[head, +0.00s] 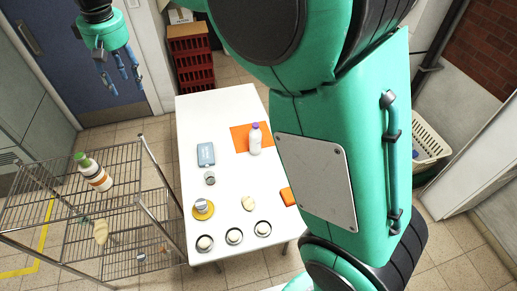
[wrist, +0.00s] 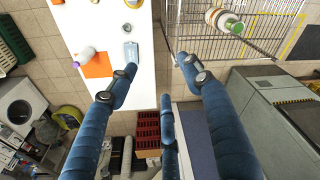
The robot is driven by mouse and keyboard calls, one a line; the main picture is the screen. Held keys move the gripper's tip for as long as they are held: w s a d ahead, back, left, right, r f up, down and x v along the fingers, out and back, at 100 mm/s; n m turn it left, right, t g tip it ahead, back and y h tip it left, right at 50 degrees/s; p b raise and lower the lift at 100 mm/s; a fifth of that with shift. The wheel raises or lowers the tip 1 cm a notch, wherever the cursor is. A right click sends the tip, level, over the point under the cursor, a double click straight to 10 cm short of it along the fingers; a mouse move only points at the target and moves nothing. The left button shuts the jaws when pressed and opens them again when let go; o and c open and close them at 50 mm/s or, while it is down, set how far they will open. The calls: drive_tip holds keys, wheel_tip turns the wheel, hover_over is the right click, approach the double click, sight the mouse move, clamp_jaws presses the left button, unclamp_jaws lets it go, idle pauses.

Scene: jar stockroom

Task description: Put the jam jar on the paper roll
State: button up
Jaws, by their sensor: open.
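My gripper (head: 117,77) hangs at the upper left of the head view, left of the white table. Its blue fingers are spread and empty; they also show in the wrist view (wrist: 155,76). On the table, a small grey jar (head: 210,178) stands near the middle. Another small jar (head: 201,205) stands on a yellow disc (head: 209,213) near the left edge. I cannot tell which is the jam jar. No paper roll is clearly recognisable; my arm hides the table's right part.
The white table (head: 222,115) also bears a purple-capped bottle (head: 255,141) on an orange sheet (head: 238,138), a grey-blue flat box (head: 206,154) and several round items in front. A wire rack (head: 45,205) with a green-capped bottle (head: 95,174) stands left. Red crates (head: 190,55) stand behind.

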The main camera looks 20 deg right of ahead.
drive_tip(key=s+d+r+m+t, duration=0.1)
drive_tip(key=s+d+r, duration=0.1)
drive_tip(key=s+d, duration=0.45)
drive_tip(key=s+d+r+m, duration=0.1)
drive_tip(key=s+d+m, duration=0.15)
drive_tip(key=d, duration=0.75)
drive_tip(key=s+d+r+m+t, duration=0.1)
drive_tip(key=s+d+r, duration=0.1)
drive_tip(key=s+d, duration=0.5)
drive_tip(key=s+d+f+m, duration=0.1)
drive_tip(key=s+d+f, duration=0.2)
drive_tip(key=s+d, duration=0.2)
drive_tip(key=s+d+f+m+t, duration=0.1)
drive_tip(key=s+d+f, duration=0.2)
drive_tip(key=s+d, duration=0.3)
drive_tip(key=s+d+f+m+t+h, duration=0.1)
drive_tip(key=s+d+f, duration=0.2)
drive_tip(key=s+d, duration=0.2)
drive_tip(key=s, duration=0.3)
drive_tip(key=shift+d+m, duration=0.2)
drive_tip(key=shift+m, duration=0.15)
drive_tip(key=shift+f, duration=0.25)
wheel_tip(320, 180, down, 13)
drive_tip(key=b, duration=1.3)
drive_tip(key=shift+r, duration=0.15)
